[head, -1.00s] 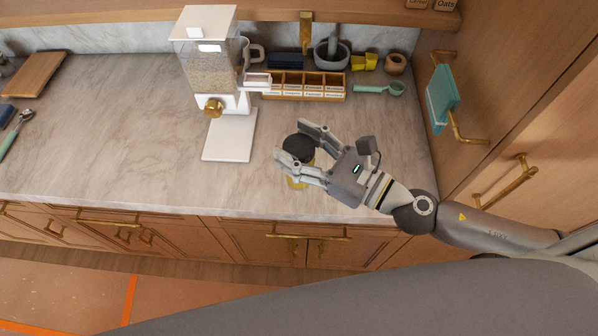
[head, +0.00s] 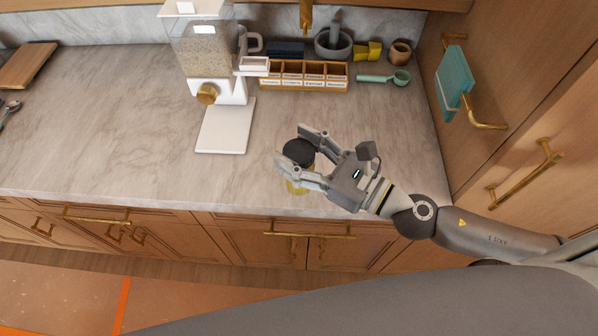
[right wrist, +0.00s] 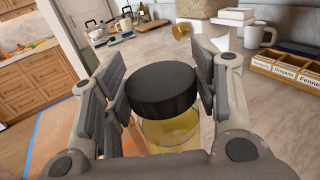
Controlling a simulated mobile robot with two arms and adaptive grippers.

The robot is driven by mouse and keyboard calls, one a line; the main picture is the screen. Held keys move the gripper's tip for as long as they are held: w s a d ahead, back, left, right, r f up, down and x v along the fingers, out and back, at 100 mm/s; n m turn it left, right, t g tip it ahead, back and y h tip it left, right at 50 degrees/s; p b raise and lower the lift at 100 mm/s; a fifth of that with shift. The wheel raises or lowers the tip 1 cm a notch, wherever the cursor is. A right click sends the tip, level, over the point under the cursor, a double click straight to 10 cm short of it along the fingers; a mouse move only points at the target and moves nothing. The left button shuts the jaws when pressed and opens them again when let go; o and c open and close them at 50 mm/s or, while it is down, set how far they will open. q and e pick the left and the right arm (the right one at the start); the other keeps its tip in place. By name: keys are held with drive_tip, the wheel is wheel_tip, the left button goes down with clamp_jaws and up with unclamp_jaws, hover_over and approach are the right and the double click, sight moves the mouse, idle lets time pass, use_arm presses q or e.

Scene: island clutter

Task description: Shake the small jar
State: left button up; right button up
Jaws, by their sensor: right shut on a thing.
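The small jar is clear with yellowish contents and a round black lid (head: 298,152). It is near the front edge of the counter in the head view, and its glass body (right wrist: 170,133) shows below the lid in the right wrist view. My right gripper (head: 291,146) is shut on the jar, one finger on each side near the lid. The jar looks upright or nearly so. Its bottom is hidden, so I cannot tell whether it touches the counter. My left gripper is not in view.
A white grain dispenser (head: 225,130) stands left of the jar. Behind are a wooden spice rack (head: 303,87), a grey mortar (head: 333,45) and a green scoop (head: 380,78). A teal towel (head: 455,80) hangs at the right. The marble counter left of the dispenser is mostly clear.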

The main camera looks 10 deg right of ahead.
wheel_tip(320, 180, up, 8)
drive_tip(key=p, duration=0.6)
drive_tip(key=shift+f, duration=0.1)
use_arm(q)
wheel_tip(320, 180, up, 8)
use_arm(e)
drive_tip(key=shift+r, duration=0.3)
wheel_tip(320, 180, down, 10)
drive_tip(key=b, duration=0.8)
drive_tip(key=shift+r, duration=0.25)
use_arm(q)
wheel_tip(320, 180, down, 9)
use_arm(e)
drive_tip(key=shift+r, duration=0.1)
